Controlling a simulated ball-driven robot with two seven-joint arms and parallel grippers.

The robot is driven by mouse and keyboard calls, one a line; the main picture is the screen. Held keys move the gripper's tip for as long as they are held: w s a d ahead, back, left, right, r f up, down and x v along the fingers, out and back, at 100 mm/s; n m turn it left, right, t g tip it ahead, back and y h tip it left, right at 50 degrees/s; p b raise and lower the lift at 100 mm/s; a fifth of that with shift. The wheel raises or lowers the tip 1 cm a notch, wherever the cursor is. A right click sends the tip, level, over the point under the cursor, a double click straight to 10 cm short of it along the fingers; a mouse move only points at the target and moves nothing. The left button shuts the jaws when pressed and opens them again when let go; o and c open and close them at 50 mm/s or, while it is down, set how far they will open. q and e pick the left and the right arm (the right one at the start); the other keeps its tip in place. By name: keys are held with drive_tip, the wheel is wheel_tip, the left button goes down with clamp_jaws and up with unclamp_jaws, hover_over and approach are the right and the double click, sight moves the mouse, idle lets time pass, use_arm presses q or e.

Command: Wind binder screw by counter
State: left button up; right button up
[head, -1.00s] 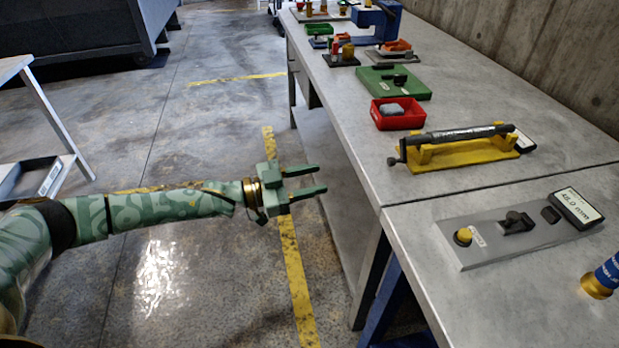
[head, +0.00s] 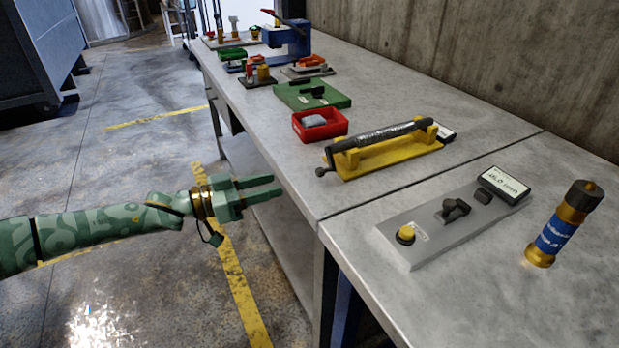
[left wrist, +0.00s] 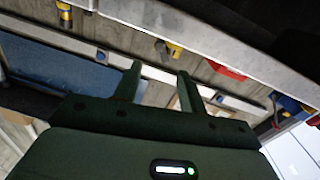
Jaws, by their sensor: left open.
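A long dark screw (head: 382,135) lies across a yellow stand (head: 390,158) on the bench. A small crank knob (head: 321,171) sits at its near left end. My left gripper (head: 276,186) is open and empty. It is left of the bench's front edge, apart from the screw, fingers pointing right. In the left wrist view the open fingers (left wrist: 158,82) point toward the bench edge. My right gripper is not in view.
A grey plate (head: 440,243) carries a yellow button, a dark switch and a labelled display (head: 503,184). A gold and blue cylinder (head: 560,225) stands right of it. A red bin (head: 319,125) and a green plate (head: 312,95) lie beyond the stand.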

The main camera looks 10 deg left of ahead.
sight(317, 173)
use_arm(q)
drive_tip(key=b+x, duration=0.2)
drive_tip(key=x, duration=0.7)
drive_tip(key=shift+f+b, duration=0.2)
drive_tip(key=shift+b, duration=0.2)
drive_tip(key=shift+w+d+r, duration=0.15)
drive_tip(key=shift+w+d, duration=0.15)
drive_tip(key=shift+d, duration=0.15)
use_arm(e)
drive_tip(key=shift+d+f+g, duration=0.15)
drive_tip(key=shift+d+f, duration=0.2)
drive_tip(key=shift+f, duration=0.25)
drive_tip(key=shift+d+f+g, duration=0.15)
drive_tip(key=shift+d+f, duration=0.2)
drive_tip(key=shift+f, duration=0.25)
